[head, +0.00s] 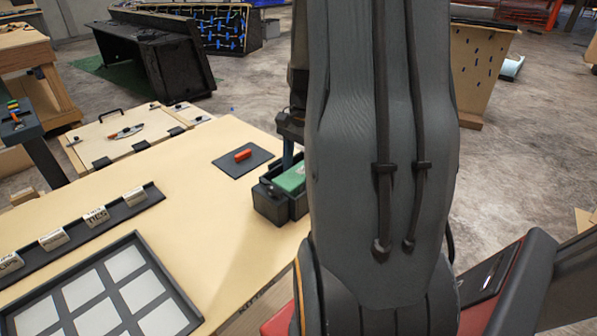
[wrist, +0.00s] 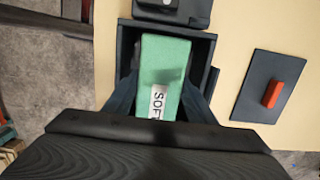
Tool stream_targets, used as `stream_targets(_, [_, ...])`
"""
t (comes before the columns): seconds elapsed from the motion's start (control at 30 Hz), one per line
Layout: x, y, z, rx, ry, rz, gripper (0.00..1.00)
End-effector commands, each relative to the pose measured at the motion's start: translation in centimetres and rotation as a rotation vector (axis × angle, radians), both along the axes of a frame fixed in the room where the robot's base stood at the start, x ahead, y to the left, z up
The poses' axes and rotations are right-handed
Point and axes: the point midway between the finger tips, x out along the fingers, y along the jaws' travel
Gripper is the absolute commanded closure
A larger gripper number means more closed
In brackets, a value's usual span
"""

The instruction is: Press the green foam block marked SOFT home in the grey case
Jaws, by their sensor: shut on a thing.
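The green foam block (head: 291,177) is in the mouth of the dark grey case (head: 267,204) at the table's right edge. Its top shows above the case's near wall in the head view. In the wrist view the block (wrist: 163,70) carries a white SOFT label and lies between the walls of the case (wrist: 208,55). My gripper (wrist: 160,88) is shut on the block, one finger on each side. In the head view my arm hides part of the gripper and the case's right side. How deep the block sits, I cannot tell.
A dark mat (head: 228,164) with an orange-red block (head: 243,155) lies beside the case. A rack with labelled cards (head: 95,216) and a tray of pale squares (head: 100,298) are at the left. The table's middle is clear.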

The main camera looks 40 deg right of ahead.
Motion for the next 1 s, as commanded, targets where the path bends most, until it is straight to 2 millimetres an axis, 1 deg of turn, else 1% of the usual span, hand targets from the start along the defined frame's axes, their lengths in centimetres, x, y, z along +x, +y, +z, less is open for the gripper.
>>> stream_targets(0.67, [0.0,0.0,-1.9,0.0,0.0,0.0,0.74])
stream_targets(0.87, [0.0,0.0,-1.8,0.0,0.0,0.0,0.74])
stream_targets(0.9, [0.0,0.0,-1.8,0.0,0.0,0.0,0.46])
stream_targets(0.97, [0.0,0.0,-1.8,0.0,0.0,0.0,0.36])
stream_targets(1.0, [0.0,0.0,-1.8,0.0,0.0,0.0,0.29])
